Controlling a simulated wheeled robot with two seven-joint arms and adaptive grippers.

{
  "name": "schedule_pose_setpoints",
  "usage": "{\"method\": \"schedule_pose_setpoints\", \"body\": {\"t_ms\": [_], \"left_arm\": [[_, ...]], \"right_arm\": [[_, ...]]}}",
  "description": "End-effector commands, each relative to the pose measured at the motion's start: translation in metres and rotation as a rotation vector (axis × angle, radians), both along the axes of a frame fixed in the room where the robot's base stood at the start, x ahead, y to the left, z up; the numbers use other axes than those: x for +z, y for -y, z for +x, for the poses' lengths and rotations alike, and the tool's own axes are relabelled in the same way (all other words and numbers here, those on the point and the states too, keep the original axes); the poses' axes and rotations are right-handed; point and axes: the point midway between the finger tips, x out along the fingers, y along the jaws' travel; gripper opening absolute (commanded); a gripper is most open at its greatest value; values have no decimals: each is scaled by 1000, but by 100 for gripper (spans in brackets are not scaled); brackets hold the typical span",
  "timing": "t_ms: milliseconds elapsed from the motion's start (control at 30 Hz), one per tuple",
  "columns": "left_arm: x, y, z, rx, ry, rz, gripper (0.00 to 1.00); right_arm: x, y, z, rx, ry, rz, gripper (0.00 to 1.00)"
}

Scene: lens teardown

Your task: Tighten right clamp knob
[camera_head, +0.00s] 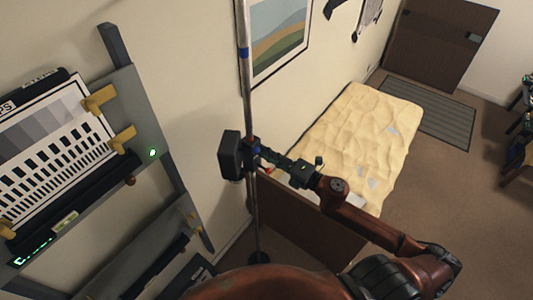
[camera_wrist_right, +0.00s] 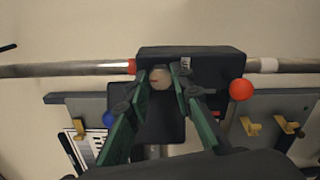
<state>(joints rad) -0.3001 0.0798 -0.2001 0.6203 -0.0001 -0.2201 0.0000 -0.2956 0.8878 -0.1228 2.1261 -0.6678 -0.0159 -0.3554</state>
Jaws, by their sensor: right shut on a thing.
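A black clamp block (camera_head: 229,155) sits on an upright metal pole (camera_head: 245,75); in the right wrist view the block (camera_wrist_right: 215,65) lies across the pole, which runs sideways there. A pale round knob (camera_wrist_right: 160,78) is on the block's near face. My right gripper (camera_wrist_right: 161,88) has its green fingers on either side of this knob and is shut on it. A red ball knob (camera_wrist_right: 241,90) is to the right and a blue one (camera_wrist_right: 109,119) to the lower left. In the head view my right gripper (camera_head: 262,156) reaches the clamp from the right. My left gripper is not in view.
A grey wall rack (camera_head: 133,95) with yellow hooks (camera_head: 98,99) and a patterned chart (camera_head: 50,150) stands left of the pole. A bed with a cream cover (camera_head: 365,130) lies behind my right arm. Open floor (camera_head: 435,175) is to its right.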

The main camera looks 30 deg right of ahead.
Motion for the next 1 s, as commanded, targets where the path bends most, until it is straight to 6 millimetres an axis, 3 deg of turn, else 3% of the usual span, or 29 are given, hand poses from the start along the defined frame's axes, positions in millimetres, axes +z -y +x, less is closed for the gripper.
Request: {"method": "schedule_pose_setpoints", "body": {"t_ms": [233,267,500,833,1000], "left_arm": [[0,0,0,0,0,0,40],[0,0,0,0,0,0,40],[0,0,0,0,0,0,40],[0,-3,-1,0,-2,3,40],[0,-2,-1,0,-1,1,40]], "right_arm": [[0,1,0,-2,-1,2,0],[0,1,0,-2,-1,2,22],[0,0,0,-1,0,1,39],[0,1,-2,0,-1,1,39],[-2,8,-19,-2,-4,2,39]]}}
